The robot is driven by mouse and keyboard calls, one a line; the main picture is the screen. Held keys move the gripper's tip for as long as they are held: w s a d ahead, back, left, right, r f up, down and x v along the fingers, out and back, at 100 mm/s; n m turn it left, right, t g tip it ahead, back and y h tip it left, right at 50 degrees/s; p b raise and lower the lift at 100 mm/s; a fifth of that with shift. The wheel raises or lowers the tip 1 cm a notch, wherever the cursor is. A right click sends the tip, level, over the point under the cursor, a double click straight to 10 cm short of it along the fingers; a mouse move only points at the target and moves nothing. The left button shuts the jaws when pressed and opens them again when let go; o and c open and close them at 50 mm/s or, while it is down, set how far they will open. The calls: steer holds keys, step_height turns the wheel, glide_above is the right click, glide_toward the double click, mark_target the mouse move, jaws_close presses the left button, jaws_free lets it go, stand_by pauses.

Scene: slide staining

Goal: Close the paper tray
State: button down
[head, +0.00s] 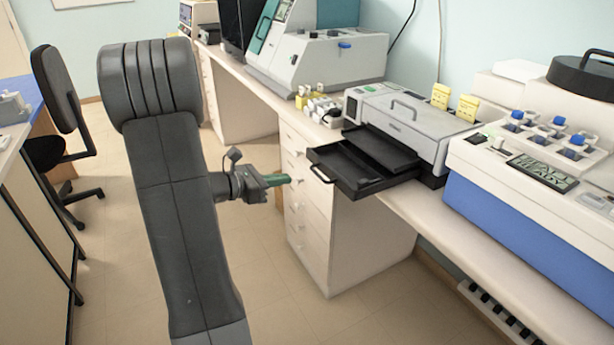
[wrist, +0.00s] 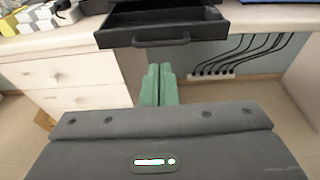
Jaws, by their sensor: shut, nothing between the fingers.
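The black paper tray (head: 349,178) is pulled out of the front of the grey-white printer (head: 402,118) and juts past the edge of the counter. In the wrist view the tray front (wrist: 205,36) with its bar handle spans the top, just beyond my fingertips. My gripper (head: 284,180) has green fingers that are shut and empty. It is in front of the tray, to its left in the head view, apart from it. In the wrist view my gripper (wrist: 158,70) points at the area just below the tray handle.
The long counter (head: 466,243) has white drawers (head: 296,188) below the tray. A blue and white machine (head: 535,215) stands right of the printer, and yellow and white small items (head: 315,102) stand left. Cables (wrist: 240,58) hang under the counter. The floor in front is clear.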

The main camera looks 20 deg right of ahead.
glide_toward(341, 172)
steer(key=shift+a+r, duration=0.1)
steer(key=shift+a, duration=0.55)
steer(key=b+x, duration=0.1)
steer(key=x, duration=0.2)
steer(key=r+b+x, duration=0.1)
steer(key=x, duration=0.3)
steer(key=r+b+x, duration=0.1)
steer(key=x, duration=0.2)
steer(key=shift+d+f, duration=0.15)
steer(key=shift+d, duration=0.6)
steer(key=shift+r, duration=0.35)
steer(key=shift+w+a, duration=0.1)
